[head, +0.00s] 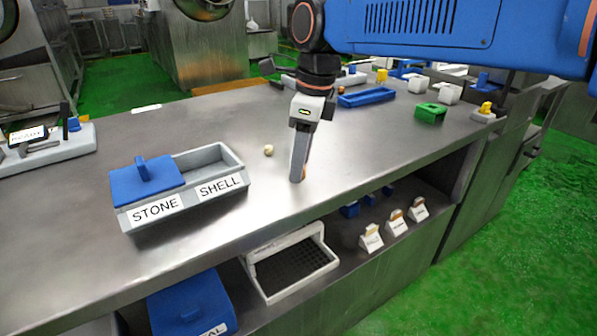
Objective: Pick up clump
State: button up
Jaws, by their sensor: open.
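A small beige lump (268,150), which looks like the clump, lies on the steel bench (80,210) to the right of the two-part box. My gripper (298,176) points down over the bench, to the right of the lump and nearer the front edge. It is open and apart from the lump. Its fingers are seen nearly side-on, so the gap between them hardly shows. I cannot tell whether the fingertips touch the bench.
A two-part grey box (228,158) marked STONE and SHELL stands left, its STONE side under a blue lid (145,182). A blue tray (367,96) and a green block (431,113) are at right. A white sieve tray (297,289) sits on the lower shelf.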

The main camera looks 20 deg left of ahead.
jog(key=shift+f, duration=0.55)
jog(key=c, duration=1.1)
jog(key=shift+r, duration=0.1)
